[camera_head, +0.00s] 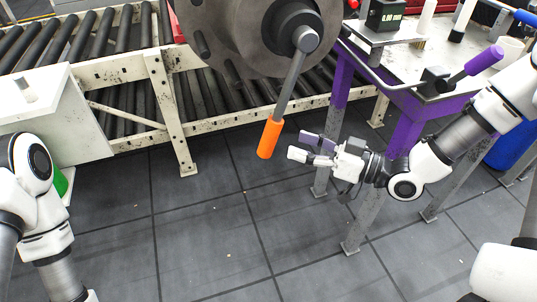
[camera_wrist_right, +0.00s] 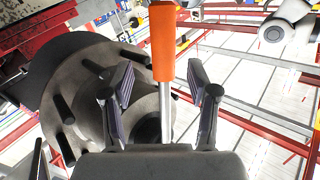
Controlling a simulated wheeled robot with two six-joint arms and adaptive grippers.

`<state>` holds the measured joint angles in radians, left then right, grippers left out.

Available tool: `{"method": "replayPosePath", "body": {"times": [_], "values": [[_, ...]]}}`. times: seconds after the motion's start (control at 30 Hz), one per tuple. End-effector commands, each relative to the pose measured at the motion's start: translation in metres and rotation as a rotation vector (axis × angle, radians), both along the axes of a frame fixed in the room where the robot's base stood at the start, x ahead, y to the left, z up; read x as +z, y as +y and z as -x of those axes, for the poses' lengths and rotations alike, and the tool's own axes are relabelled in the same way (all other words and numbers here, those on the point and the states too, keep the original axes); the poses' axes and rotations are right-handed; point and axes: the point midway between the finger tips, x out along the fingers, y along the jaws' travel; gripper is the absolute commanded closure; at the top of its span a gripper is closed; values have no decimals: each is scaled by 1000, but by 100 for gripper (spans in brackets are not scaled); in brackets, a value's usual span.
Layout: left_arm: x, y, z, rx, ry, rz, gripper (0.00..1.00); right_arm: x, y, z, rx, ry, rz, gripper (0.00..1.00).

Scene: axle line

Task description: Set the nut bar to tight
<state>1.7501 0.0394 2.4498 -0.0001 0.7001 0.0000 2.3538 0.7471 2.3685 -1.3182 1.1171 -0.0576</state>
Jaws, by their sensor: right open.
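The nut bar (camera_head: 290,88) is a grey rod with an orange handle (camera_head: 269,138), hanging down and slightly left from a nut on the large grey hub (camera_head: 232,32). My right gripper (camera_head: 297,146) is open and empty just right of the orange handle, with a small gap in the head view. In the right wrist view, the orange handle (camera_wrist_right: 163,42) and its rod appear between the two spread fingers (camera_wrist_right: 160,88), beyond them; no contact is visible. My left arm shows at the lower left, but its gripper is out of view.
A roller conveyor (camera_head: 110,68) on a cream frame runs behind the hub. A purple-legged table (camera_head: 404,110) with a purple-handled tool (camera_head: 484,61) and a small display (camera_head: 385,14) stands at the right, close to my right arm. The floor below the bar is clear.

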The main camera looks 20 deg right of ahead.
Motion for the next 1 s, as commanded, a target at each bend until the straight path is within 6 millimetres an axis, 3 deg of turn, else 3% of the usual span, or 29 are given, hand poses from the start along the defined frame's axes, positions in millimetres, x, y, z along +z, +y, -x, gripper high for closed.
{"method": "replayPosePath", "body": {"times": [0.5, 0.87, 1.0], "values": [[-9, 0, 0, 1, 0, 0, 60, 1, 52, -44, 5, 3, 7, 41], [-9, 0, 0, 1, 0, 0, 60, 1, 57, -50, 1, 4, 2, 41], [-10, 0, 0, 1, 0, 0, 60, 1, 57, -50, 1, 5, 2, 90]]}}
